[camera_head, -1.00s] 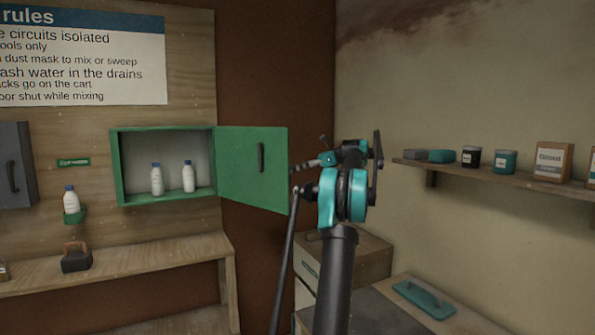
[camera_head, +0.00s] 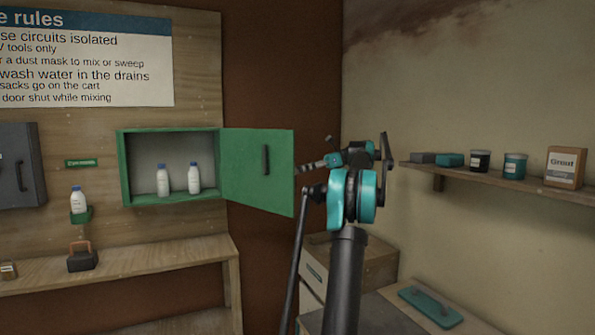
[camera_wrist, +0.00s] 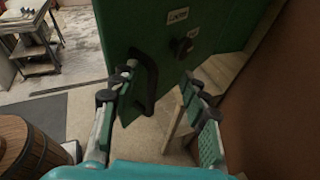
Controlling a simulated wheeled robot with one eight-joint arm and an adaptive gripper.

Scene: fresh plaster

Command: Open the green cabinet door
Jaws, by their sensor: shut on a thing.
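The green cabinet (camera_head: 122,170) hangs on the wooden wall panel, and its green door (camera_head: 240,165) stands wide open, swung out to the right. A dark handle (camera_head: 265,160) shows on the door face in the head view. In the wrist view, the green door (camera_wrist: 215,20) carries a black bar handle (camera_wrist: 152,80) and a dark knob under a small label. My gripper (camera_wrist: 158,75) is at the bar handle, with a finger on each side of it; the left finger is against it. In the head view my gripper (camera_head: 305,166) is at the door's outer edge, partly hidden.
Two white bottles (camera_head: 178,180) stand inside the cabinet. A grey cabinet (camera_head: 20,165) hangs to its left, above a wooden bench (camera_head: 150,258). A shelf (camera_head: 480,178) with tubs and boxes runs along the right wall. A wooden barrel (camera_wrist: 30,150) shows lower left in the wrist view.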

